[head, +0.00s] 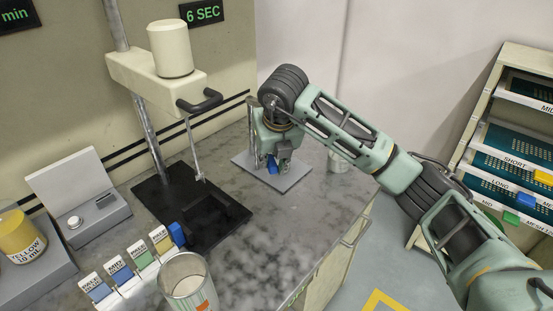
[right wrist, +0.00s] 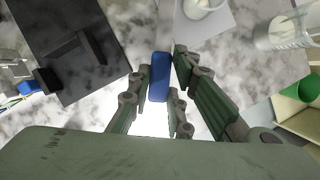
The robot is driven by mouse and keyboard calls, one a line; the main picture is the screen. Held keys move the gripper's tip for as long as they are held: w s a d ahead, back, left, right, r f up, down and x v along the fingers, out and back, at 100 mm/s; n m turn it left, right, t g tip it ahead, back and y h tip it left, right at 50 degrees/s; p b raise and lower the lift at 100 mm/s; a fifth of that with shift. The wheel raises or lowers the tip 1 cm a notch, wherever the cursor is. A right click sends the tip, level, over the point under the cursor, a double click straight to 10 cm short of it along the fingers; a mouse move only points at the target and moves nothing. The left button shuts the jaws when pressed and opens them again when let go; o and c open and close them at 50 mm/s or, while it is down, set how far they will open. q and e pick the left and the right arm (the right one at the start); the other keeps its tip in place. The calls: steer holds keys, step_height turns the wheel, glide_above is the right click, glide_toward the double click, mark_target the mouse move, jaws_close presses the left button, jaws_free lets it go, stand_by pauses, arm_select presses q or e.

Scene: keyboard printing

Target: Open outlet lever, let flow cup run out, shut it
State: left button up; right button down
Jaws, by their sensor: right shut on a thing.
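My right gripper (head: 279,163) is over the grey plate (head: 290,184) with an upright post, at the back of the bench. It is shut on a blue bar (head: 271,165), which looks like the outlet lever. In the right wrist view the blue bar (right wrist: 160,76) lies between my fingers (right wrist: 160,90). The flow cup's body is mostly hidden by my gripper and arm. A white cup (right wrist: 203,6) shows on the plate at the top of the right wrist view, partly cut off. Whether liquid is running cannot be seen. My left gripper is not in view.
A stirrer stand with a black base (head: 190,205) is left of the plate. A glass beaker (head: 338,160) stands behind my arm. A shelf (head: 520,150) is at right. A display (head: 203,14) reads 6 SEC.

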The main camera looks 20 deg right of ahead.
steer(key=shift+a, duration=0.1)
steer(key=c, duration=1.6)
jaws_free()
steer(key=shift+a, duration=0.1)
steer(key=v, duration=1.2)
